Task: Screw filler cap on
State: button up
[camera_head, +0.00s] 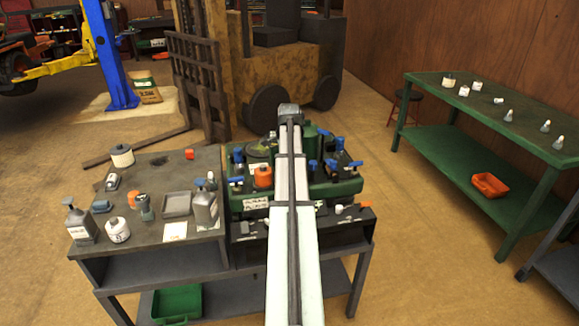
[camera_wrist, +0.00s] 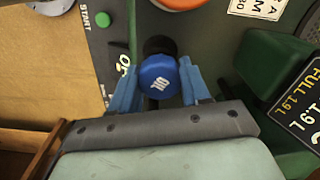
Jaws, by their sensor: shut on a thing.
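A blue round filler cap (camera_wrist: 158,80) with a white oil-can mark is between the two blue fingers of my gripper (camera_wrist: 158,72) in the wrist view. The fingers are shut on its sides. A black round piece (camera_wrist: 159,45), which looks like the filler neck, shows just beyond the cap and is partly covered by it. I cannot tell whether the cap touches it or is seated. In the head view my arm runs over the green mower engine unit (camera_head: 340,187) and hides the cap and fingertips.
An orange cap (camera_head: 263,177) and several blue-handled parts stand on the engine unit. A grey bench (camera_head: 150,235) at left holds bottles, a tray and small parts. A green table (camera_head: 500,115) stands at right. In the wrist view, a START panel (camera_wrist: 103,19) with a green button lies left.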

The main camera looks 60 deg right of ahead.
jog(key=shift+f, duration=0.25)
dwell(0.8)
jog(key=shift+f, duration=0.3)
jog(key=shift+r, duration=0.1)
dwell(0.8)
jog(key=shift+r, duration=0.15)
dwell(0.4)
jog(key=o, duration=1.1)
